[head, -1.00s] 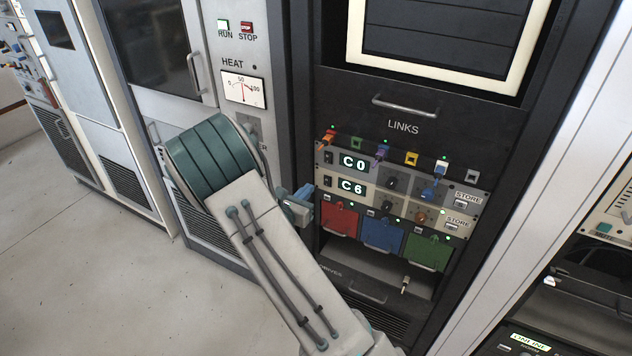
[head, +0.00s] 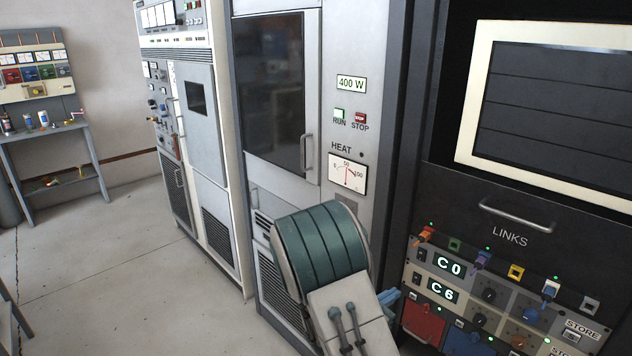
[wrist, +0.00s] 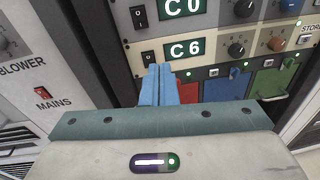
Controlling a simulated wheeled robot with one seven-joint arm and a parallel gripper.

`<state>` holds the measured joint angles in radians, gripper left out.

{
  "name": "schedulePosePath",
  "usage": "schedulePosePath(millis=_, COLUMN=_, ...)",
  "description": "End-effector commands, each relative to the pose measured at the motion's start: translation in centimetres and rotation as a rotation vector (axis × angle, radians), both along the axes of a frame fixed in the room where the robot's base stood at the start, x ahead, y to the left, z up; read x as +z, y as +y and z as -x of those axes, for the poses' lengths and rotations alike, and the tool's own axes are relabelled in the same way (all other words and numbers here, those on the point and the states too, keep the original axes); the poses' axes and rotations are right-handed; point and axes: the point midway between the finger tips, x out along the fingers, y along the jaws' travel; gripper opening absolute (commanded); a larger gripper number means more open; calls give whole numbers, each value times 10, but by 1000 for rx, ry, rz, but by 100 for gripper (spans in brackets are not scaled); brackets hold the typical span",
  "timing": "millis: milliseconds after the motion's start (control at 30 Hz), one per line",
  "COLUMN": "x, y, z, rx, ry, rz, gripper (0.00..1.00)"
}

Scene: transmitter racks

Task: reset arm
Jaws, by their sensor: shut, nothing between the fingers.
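My gripper (wrist: 158,85) shows in the wrist view as two blue fingers closed together with nothing between them. The fingertips point at the lower display row reading C 6 (wrist: 184,50) of the links panel, and I cannot tell how far off it they are. In the head view my arm covers the lower middle, and only a bit of the blue gripper (head: 388,297) shows beside the links panel (head: 480,292).
The wrist view shows red, blue and green flaps (wrist: 225,87) right of the fingers and a MAINS switch (wrist: 43,92) at left. The head view shows a cabinet with RUN and STOP buttons (head: 360,117), a workbench (head: 45,130) far left, and open floor (head: 120,270).

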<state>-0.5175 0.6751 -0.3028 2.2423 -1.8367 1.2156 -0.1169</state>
Motion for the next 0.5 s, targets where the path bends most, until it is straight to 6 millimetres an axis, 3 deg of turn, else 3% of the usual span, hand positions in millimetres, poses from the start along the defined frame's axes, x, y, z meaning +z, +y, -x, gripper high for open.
schedulePosePath(millis=233, x=38, y=-44, z=72, rx=-383, ry=-174, rz=-320, gripper=0)
schedulePosePath(millis=367, x=49, y=-51, z=114, rx=-585, ry=-273, rz=-511, gripper=0)
schedulePosePath(millis=500, x=58, y=-47, z=156, rx=-785, ry=-381, rz=-723, gripper=0)
